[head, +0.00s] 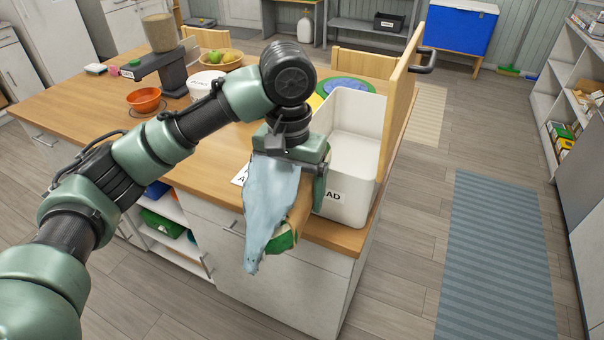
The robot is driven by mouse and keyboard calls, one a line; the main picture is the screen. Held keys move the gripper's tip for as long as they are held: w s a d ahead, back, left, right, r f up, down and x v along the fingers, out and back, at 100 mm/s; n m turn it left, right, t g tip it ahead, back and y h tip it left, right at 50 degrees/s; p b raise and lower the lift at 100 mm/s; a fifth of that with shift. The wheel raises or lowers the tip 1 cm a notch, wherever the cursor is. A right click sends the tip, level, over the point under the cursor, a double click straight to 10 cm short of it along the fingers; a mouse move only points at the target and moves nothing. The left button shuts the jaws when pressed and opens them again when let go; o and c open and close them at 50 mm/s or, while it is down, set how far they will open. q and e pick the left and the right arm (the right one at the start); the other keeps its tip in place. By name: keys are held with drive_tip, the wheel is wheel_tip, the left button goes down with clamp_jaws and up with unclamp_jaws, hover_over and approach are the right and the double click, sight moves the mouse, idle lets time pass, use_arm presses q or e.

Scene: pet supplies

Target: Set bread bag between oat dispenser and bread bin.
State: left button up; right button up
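My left gripper (296,165) is beside the bread bin at the front of the wooden counter, pointing down. It is shut on the bread bag (268,205), a limp light blue bag hanging past the counter's front edge, with brown and green parts showing behind it. The bag hides one fingertip. The bread bin (346,205) is white, with its wooden lid (400,95) standing open and its visible inside empty. The oat dispenser (168,65), a dark stand with a clear oat-filled hopper, stands at the back left. My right gripper is not in view.
An orange bowl (144,99), a white tub (206,84) and a fruit bowl (222,60) stand on the counter. A blue-green round item (346,86) lies behind the bin. A white label card (240,176) is partly hidden by the bag. The counter's left front is clear.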

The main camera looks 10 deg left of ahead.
use_arm(q)
drive_tip(key=s+a+f, duration=0.3)
drive_tip(key=s, duration=0.3)
drive_tip(key=s+a+f+n, duration=0.1)
drive_tip(key=s+a+f, duration=0.1)
drive_tip(key=s+f, duration=0.2)
drive_tip(key=shift+s+a, duration=0.4)
drive_tip(key=shift+s, duration=0.5)
drive_tip(key=shift+w+d+f, duration=0.1)
drive_tip(key=shift+w+d, duration=0.05)
